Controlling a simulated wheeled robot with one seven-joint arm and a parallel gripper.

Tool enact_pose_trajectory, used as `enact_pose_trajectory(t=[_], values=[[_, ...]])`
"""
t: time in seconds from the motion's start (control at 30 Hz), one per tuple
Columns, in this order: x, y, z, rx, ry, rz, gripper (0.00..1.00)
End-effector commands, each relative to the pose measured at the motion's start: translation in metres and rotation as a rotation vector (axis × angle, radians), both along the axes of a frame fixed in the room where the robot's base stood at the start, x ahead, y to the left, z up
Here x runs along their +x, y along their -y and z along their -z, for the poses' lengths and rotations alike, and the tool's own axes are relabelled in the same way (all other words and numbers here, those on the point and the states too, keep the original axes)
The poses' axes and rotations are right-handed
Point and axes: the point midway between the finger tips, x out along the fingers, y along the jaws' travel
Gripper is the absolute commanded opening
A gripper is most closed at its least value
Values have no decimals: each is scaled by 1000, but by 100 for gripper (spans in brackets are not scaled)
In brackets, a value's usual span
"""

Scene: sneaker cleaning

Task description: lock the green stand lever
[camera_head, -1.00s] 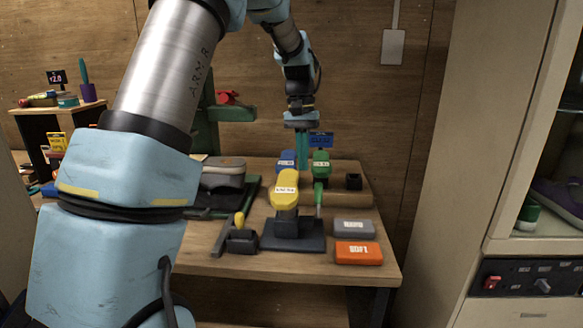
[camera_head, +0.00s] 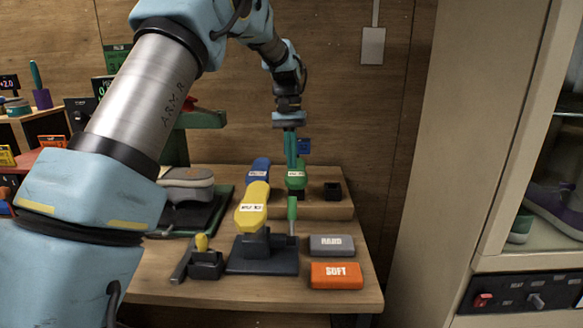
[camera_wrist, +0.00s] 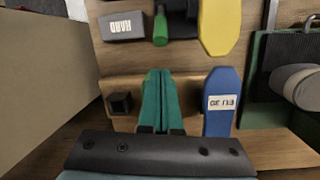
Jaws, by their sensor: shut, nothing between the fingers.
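My gripper (camera_head: 290,165) is shut and empty, its teal fingers pointing down at the back of the table. It also shows in the wrist view (camera_wrist: 162,75). The green labelled stand top (camera_head: 297,182) is right by the fingertips in the head view; I cannot tell whether they touch. In the wrist view the fingers hide most of that area. An upright green handle (camera_head: 292,208), probably the lever, stands in front of the green top and beside the yellow stand. Its rounded end shows beyond the fingers in the wrist view (camera_wrist: 160,30).
A blue stand top (camera_head: 259,170) is left of the gripper, and a yellow one (camera_head: 253,205) is nearer. A small black block (camera_head: 332,191) is to the right. Grey (camera_head: 331,245) and orange (camera_head: 337,276) boxes lie at front right. A shoe (camera_head: 186,184) sits at left.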

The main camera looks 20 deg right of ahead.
Motion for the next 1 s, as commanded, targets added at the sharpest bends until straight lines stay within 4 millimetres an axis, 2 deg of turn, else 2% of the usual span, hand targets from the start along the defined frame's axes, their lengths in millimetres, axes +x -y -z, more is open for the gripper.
enact_pose_trajectory(t=[0.3,0.5,0.67,1.0], values=[[-13,-3,53,3,-3,0,0],[-17,-3,75,1,-2,0,0],[-18,-3,82,0,0,0,0],[-17,-3,82,-2,2,0,0]])
